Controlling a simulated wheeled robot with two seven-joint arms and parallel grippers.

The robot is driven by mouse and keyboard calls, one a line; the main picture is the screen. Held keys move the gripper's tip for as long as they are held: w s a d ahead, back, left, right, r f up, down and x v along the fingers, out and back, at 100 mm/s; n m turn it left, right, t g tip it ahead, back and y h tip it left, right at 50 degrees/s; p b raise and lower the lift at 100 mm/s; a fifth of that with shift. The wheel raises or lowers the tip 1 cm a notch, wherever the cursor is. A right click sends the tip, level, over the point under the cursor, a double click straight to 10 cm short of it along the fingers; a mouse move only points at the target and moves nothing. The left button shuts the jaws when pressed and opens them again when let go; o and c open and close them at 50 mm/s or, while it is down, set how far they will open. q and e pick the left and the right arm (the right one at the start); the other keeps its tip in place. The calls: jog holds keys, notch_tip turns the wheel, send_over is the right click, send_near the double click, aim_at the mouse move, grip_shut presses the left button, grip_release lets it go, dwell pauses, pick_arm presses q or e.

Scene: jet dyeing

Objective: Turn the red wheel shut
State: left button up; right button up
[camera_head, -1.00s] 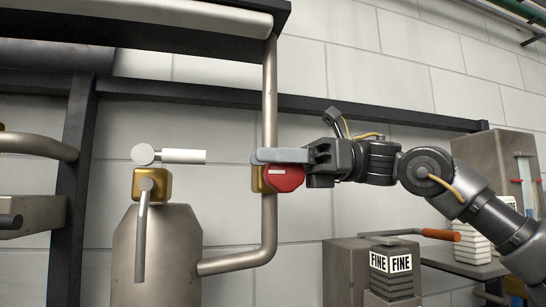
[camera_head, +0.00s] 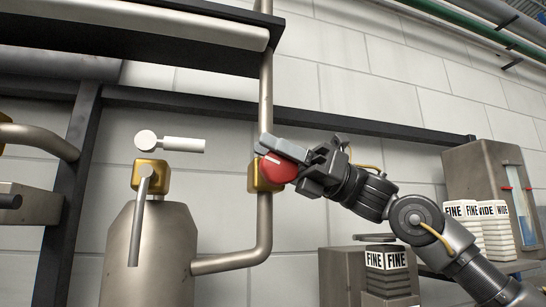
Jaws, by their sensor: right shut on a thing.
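The red wheel (camera_head: 277,171) sits on a brass valve body (camera_head: 255,180) on the vertical steel pipe at the middle of the head view. My right gripper (camera_head: 285,152) comes in from the right and is shut on the red wheel. Its fingers lie across the wheel's upper part, tilted down to the right, and hide some of it. My left gripper is not in view.
A dark shelf (camera_head: 190,45) overhangs above. At right are several FINE and WIDE labelled boxes (camera_head: 388,262) and a grey unit (camera_head: 480,175).

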jog(key=o, duration=1)
jog(key=shift+c, duration=0.2)
jog(key=shift+w+d+f+b, duration=0.2)
jog(key=shift+d+f+b, duration=0.15)
jog(key=shift+d+b, duration=0.1)
jog(key=b+v, duration=0.2)
jog(key=v, duration=0.4)
jog(key=shift+d, duration=0.2)
jog(key=shift+r, duration=0.1)
